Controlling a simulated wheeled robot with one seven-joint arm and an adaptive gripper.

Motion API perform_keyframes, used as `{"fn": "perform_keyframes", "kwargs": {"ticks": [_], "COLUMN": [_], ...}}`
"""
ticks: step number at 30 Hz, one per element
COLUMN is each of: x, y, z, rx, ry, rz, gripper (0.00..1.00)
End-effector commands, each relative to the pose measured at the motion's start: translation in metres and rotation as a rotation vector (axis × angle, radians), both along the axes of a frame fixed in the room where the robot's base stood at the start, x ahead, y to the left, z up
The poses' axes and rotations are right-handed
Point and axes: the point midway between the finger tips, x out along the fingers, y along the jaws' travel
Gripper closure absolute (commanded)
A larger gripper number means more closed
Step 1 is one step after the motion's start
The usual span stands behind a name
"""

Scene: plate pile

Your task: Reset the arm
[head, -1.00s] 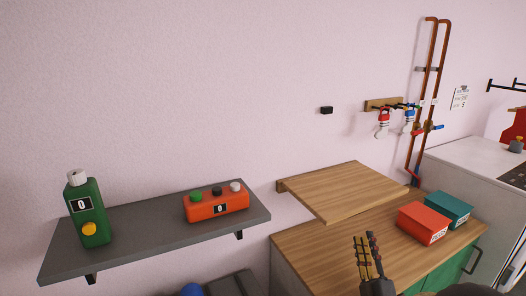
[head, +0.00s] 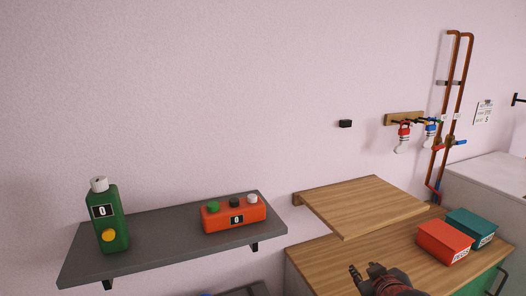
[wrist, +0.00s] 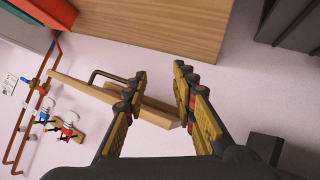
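My gripper (head: 365,271) is at the bottom of the head view, in front of the wooden counter (head: 325,262) and below the wooden wall shelf (head: 365,203). In the wrist view my gripper (wrist: 160,76) has its two fingers apart, with nothing between them. The wrist picture is turned, with the wall hooks at its left and a wooden surface (wrist: 175,25) at its top. Most of my arm is out of the head view.
A grey shelf (head: 170,242) at left bears a green bottle-like device (head: 107,225) and an orange button box (head: 234,215). A red box (head: 443,242) and a teal box (head: 470,228) stand on the counter at right. Copper pipes (head: 450,110) run up the wall.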

Motion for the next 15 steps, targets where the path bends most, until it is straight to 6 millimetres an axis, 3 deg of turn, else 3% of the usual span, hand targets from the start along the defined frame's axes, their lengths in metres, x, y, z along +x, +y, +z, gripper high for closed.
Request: {"fn": "perform_keyframes", "kwargs": {"ticks": [1,6,15], "x": [-0.023,-0.097,-0.197], "y": [0.010,0.035,0.063], "z": [0.003,-0.005,-0.017], "rx": [0.048,0.193,0.336], "ry": [0.046,0.215,0.427], "rz": [-0.018,-0.094,-0.193], "gripper": [0.73,0.73,0.73]}}
